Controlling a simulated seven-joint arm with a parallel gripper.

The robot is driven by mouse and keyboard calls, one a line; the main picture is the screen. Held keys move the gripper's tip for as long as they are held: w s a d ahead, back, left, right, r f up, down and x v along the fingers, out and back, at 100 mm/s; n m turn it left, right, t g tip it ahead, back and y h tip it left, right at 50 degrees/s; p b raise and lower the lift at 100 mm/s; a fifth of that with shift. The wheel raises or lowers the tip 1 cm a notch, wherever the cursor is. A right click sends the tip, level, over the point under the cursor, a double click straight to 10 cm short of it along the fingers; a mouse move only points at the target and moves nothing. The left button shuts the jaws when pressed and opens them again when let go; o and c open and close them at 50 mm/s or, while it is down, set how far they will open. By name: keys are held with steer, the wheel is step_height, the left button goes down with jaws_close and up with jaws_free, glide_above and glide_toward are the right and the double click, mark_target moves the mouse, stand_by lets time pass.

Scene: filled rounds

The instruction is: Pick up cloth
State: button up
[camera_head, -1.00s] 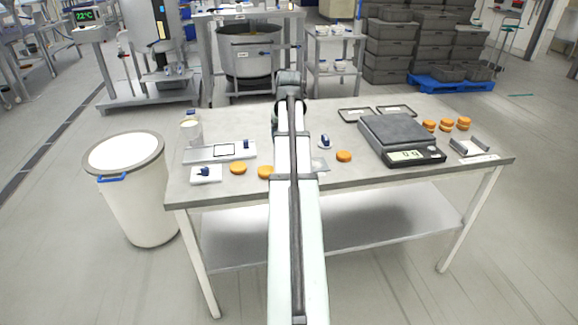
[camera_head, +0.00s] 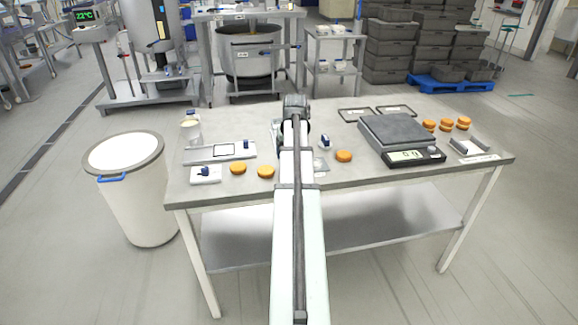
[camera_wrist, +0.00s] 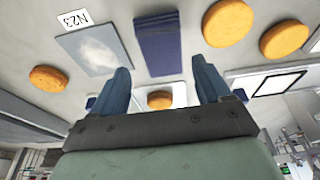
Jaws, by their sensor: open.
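The cloth (camera_wrist: 157,45) is a dark blue folded strip lying flat on the grey table, at the top middle of the wrist view. In the head view my arm hides it. My gripper (camera_wrist: 160,66) is open, its two blue fingers apart at the lower middle of the wrist view. The cloth shows beyond the gap between the fingertips, with nothing held. In the head view my gripper is hidden behind my arm.
Orange rounds (camera_wrist: 227,22) (camera_wrist: 284,38) lie on one side of the cloth. A grey plate with a whitish smear (camera_wrist: 94,50) lies on the other, by an N23 label (camera_wrist: 73,20). A scale (camera_head: 396,132) stands right on the table (camera_head: 228,197); a white bin (camera_head: 137,205) stands left.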

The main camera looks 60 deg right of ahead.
steer(key=shift+x, duration=2.65)
steer(key=shift+w+a, duration=0.1)
steer(key=c, duration=0.8)
steer(key=shift+r, duration=0.1)
step_height(320, 180, up, 10)
steer(key=shift+f, duration=0.1)
